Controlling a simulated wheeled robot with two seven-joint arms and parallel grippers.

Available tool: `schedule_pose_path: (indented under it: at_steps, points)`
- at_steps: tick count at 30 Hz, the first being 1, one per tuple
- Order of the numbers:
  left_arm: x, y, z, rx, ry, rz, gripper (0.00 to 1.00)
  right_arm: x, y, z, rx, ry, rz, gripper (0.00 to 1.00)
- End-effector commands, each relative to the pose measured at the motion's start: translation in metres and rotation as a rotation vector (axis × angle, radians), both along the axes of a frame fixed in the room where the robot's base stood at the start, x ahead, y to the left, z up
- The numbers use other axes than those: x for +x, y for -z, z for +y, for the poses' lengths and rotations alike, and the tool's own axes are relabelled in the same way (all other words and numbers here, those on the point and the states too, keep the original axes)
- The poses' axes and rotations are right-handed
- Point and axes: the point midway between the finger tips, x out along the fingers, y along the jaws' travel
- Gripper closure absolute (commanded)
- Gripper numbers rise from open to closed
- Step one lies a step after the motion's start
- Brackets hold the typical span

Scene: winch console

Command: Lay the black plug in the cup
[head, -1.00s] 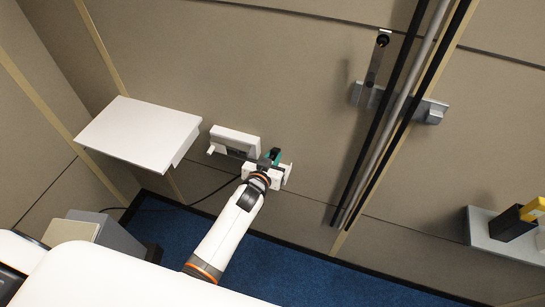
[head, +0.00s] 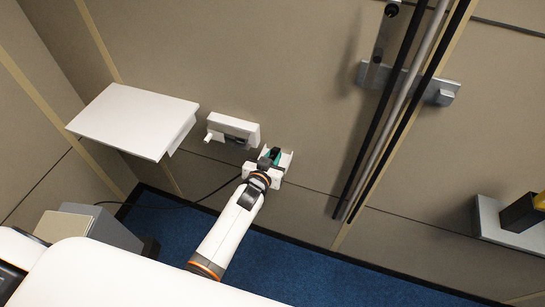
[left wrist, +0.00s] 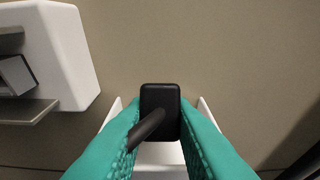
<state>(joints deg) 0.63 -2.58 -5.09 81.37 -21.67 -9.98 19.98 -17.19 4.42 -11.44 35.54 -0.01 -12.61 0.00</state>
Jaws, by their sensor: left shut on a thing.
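My left gripper (head: 271,157), with green finger pads, is shut on the black plug (head: 275,153). In the left wrist view the plug (left wrist: 160,104) is a dark rounded block between the two green fingers, with its black cable bending down to the left. The white cup (head: 287,161) is on the wall at the gripper. In the left wrist view the cup's white sides (left wrist: 206,108) show left and right of the plug, and more white shows below it. I cannot tell whether the plug touches the cup. My right gripper is not in view.
A white wall box (head: 233,129) with a small lever is just left of the cup. A white shelf (head: 130,120) juts out farther left. A black cable (head: 180,207) runs left to a grey box (head: 115,232). Vertical rails (head: 395,120) stand right.

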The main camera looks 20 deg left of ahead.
Motion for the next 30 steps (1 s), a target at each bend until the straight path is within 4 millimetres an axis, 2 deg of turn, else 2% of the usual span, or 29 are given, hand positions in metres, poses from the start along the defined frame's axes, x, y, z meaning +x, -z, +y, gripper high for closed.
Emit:
schedule_pose_path:
  at_steps: [2,3,7,15,19,23,30]
  points:
    - [0.000,-0.001,0.000,0.000,0.000,-0.001,1.00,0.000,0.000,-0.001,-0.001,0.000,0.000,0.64]
    - [0.000,-0.001,0.000,0.000,0.000,-0.001,0.74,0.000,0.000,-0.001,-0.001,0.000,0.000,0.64]
    - [0.000,-0.001,0.000,0.000,0.000,0.000,0.53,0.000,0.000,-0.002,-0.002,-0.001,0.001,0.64]
    - [-0.001,0.000,0.000,0.000,0.000,0.001,0.53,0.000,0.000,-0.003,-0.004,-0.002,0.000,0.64]
    - [-0.009,-0.002,0.001,0.000,-0.001,0.002,0.53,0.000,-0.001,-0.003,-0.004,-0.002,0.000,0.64]
    - [-0.028,-0.008,0.001,0.000,0.000,0.002,0.53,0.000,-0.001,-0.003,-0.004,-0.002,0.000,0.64]
    - [-0.078,-0.022,0.003,0.001,0.001,0.001,0.53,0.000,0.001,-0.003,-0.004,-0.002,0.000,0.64]
